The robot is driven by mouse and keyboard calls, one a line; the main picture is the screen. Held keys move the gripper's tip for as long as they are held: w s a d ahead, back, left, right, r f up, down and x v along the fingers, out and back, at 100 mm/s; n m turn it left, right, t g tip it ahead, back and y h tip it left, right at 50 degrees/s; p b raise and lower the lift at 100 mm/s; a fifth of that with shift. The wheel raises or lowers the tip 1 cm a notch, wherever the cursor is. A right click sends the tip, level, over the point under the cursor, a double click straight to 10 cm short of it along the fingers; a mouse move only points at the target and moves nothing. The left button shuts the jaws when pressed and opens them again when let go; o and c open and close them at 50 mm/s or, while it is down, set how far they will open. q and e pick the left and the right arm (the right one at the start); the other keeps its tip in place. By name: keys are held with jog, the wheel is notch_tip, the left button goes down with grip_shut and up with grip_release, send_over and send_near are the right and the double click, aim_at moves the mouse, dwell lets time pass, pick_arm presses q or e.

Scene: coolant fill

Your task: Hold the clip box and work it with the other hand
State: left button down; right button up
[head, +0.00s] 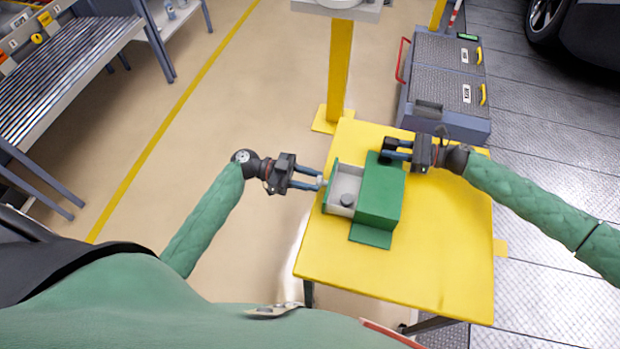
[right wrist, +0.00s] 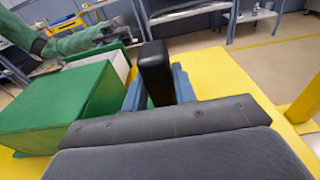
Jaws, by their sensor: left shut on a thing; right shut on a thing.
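The green clip box (head: 380,196) sits on the yellow table, with a pale drawer (head: 344,187) pulled out of its left side. A small dark round piece (head: 346,199) lies in the drawer. My left gripper (head: 322,181) is shut at the drawer's outer left end, on what looks like its handle. My right gripper (head: 388,150) is shut at the back right of the box, on a black upright post (right wrist: 155,72) that stands between its fingers in the right wrist view. The green box (right wrist: 60,110) also shows there, left of the post.
The yellow table (head: 440,260) is clear in front and to the right of the box. A yellow column (head: 340,70) stands behind it. A grey tool chest (head: 445,80) is at the back right, and a workbench (head: 60,70) is at the far left.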

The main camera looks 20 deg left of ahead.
aim_at(338, 192)
pick_arm(q)
jog(key=d, duration=0.8)
jog(key=shift+d, duration=0.15)
jog(key=c, duration=1)
grip_release()
jog(key=a, duration=1.2)
pick_arm(e)
jog(key=o, duration=1)
jog(key=shift+c, duration=0.2)
